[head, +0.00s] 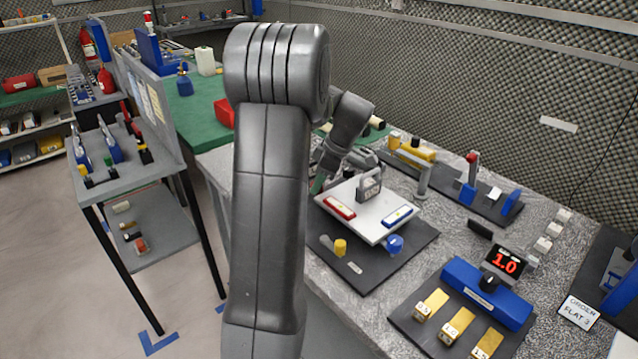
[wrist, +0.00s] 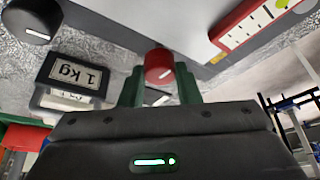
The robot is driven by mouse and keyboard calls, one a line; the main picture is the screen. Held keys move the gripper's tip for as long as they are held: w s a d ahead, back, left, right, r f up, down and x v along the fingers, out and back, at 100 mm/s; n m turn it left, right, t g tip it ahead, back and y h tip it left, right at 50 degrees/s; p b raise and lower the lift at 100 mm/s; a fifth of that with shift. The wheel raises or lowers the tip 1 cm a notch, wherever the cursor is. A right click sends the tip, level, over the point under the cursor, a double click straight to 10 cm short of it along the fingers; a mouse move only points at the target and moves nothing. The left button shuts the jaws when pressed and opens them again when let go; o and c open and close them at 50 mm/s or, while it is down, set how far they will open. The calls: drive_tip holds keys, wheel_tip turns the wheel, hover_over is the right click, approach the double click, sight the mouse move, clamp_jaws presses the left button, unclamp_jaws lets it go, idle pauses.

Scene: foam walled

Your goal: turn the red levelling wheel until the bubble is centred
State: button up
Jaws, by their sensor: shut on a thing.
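The red levelling wheel (wrist: 158,66) is between the green fingers of my gripper (wrist: 160,88) in the wrist view, and the fingers are shut on it. In the head view my gripper (head: 318,184) is at the far left corner of the white plate (head: 350,222), mostly hidden by my arm; the red wheel cannot be made out there. The red-framed level (head: 339,207) lies on the plate. It also shows in the wrist view (wrist: 247,28), cut off at the top, with a yellow-green patch near the picture edge; whether the bubble is centred cannot be told.
A blue-framed level (head: 397,216) and a grey weight (head: 369,188) are on the plate. A yellow wheel (head: 340,247) and a blue wheel (head: 394,243) stand at its near and right corners.

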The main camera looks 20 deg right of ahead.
drive_tip(key=shift+n, duration=0.6)
drive_tip(key=shift+w+n+g, duration=0.1)
drive_tip(key=shift+n+g, duration=0.2)
drive_tip(key=o, duration=0.7)
drive_tip(key=shift+d+r, duration=0.1)
drive_tip(key=shift+r, duration=0.05)
drive_tip(key=v, duration=1.3)
drive_tip(key=shift+r, duration=0.25)
drive_tip(key=shift+d, duration=0.15)
